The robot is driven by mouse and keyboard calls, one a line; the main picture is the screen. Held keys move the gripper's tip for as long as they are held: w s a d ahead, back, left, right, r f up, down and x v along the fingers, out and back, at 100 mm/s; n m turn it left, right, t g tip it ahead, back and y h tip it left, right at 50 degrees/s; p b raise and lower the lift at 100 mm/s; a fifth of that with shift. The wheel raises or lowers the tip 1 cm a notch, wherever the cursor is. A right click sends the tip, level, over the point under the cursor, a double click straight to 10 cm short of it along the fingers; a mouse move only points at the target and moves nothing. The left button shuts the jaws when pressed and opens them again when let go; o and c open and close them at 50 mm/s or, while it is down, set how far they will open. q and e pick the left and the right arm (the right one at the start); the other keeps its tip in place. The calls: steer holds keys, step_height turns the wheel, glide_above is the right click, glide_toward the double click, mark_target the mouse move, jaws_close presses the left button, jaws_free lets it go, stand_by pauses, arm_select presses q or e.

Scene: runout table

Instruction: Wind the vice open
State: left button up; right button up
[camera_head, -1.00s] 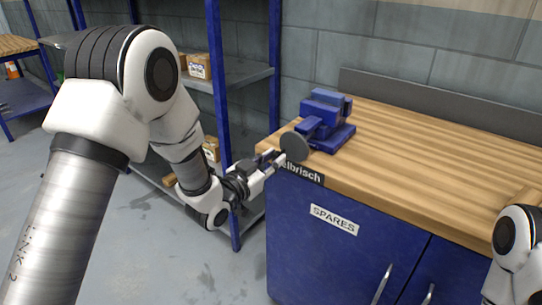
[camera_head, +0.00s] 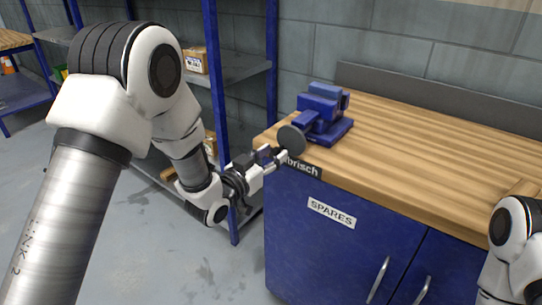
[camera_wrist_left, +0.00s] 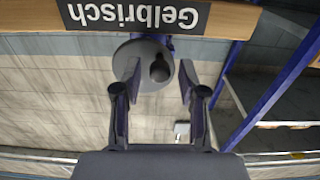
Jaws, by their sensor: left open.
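The blue vice (camera_head: 326,112) stands upright at the left end of the wooden bench top. Its round grey handwheel (camera_head: 292,139) faces the bench's front left edge; in the left wrist view the wheel (camera_wrist_left: 137,50) shows with a dark round knob (camera_wrist_left: 160,69). My left gripper (camera_head: 281,157) is just in front of the wheel's lower part. In the left wrist view my left gripper (camera_wrist_left: 160,72) is open, with a finger on each side of the knob and gaps between. Only part of my right arm shows at the right edge; its gripper is out of view.
The bench top (camera_head: 430,140) is clear right of the vice. Blue cabinet doors with a SPARES label (camera_head: 332,213) are below. A blue shelf rack (camera_head: 217,110) with cardboard boxes (camera_head: 194,62) stands behind my left arm. A wall is behind the bench.

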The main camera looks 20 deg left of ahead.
arm_select(q)
steer(key=m+b, duration=0.1)
steer(key=m, duration=0.1)
steer(key=m+b, duration=0.1)
steer(key=m, duration=0.1)
steer(key=shift+f, duration=0.35)
steer(key=m, duration=0.1)
steer(key=m+b, duration=0.1)
steer(key=shift+r+m, duration=0.2)
steer(key=shift+m, duration=0.1)
steer(key=m+b, duration=0.4)
steer(key=m, duration=0.3)
steer(key=shift+b, duration=0.3)
steer(key=m+b, duration=0.5)
steer(key=shift+a+f, duration=0.1)
steer(key=shift+f, duration=0.1)
steer(key=shift+r+m, duration=0.2)
steer(key=shift+m, duration=0.5)
steer(key=shift+m+b, duration=0.3)
steer(key=shift+b, duration=0.1)
steer(key=m+b, duration=0.3)
steer(key=b, duration=0.1)
steer(key=shift+f, duration=0.2)
steer(key=shift+r+m, duration=0.3)
steer(key=shift+m, duration=0.3)
steer(key=shift+r, duration=0.1)
